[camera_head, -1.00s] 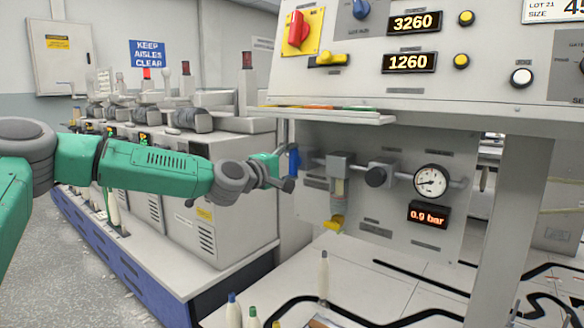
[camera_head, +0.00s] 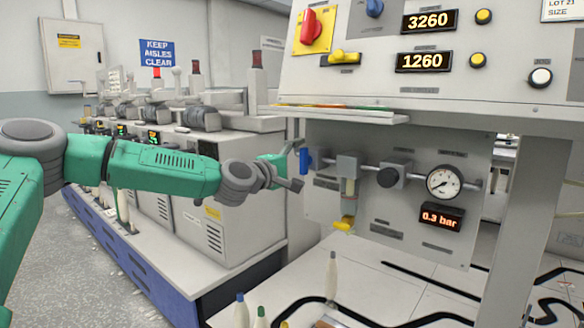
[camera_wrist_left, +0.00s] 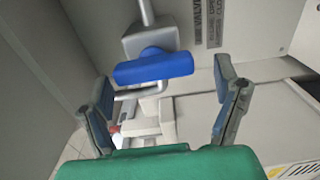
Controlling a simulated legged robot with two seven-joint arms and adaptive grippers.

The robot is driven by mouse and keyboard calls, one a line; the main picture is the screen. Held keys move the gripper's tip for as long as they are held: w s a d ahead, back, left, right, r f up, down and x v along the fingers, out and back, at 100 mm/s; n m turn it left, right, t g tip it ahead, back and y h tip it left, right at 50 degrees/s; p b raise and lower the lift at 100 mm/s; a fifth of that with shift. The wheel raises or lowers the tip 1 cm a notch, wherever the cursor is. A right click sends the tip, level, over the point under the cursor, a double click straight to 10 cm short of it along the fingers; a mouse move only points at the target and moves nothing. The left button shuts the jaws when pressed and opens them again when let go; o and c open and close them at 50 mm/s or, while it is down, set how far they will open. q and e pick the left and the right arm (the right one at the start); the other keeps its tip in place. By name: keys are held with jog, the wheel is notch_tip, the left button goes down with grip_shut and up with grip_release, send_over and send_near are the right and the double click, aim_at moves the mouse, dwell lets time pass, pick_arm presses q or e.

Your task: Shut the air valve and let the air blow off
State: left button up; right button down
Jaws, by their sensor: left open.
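The blue valve handle (camera_head: 304,160) stands upright, across the horizontal air pipe (camera_head: 325,164), at the left end of the pipe. In the left wrist view the handle (camera_wrist_left: 153,68) lies crosswise to the pipe above it. My left gripper (camera_head: 290,172) is right beside the handle. In the left wrist view its fingers (camera_wrist_left: 165,102) are spread wide and empty, with the handle ahead between them and no clear contact. The display (camera_head: 440,217) under the round gauge (camera_head: 444,182) reads 0.3 bar. My right gripper is not in view.
A control panel with a shelf edge (camera_head: 345,115) overhangs the pipe. A regulator (camera_head: 348,178) and a dark knob (camera_head: 388,177) sit along the pipe. Grey machines (camera_head: 205,205) stand behind my left arm. Bottles (camera_head: 331,275) stand on the white table below.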

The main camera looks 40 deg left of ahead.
pick_arm(q)
jog(key=s, duration=1.1)
jog(key=shift+s+a+f, duration=0.15)
jog(key=shift+s+a, duration=0.15)
jog(key=shift+a, duration=0.15)
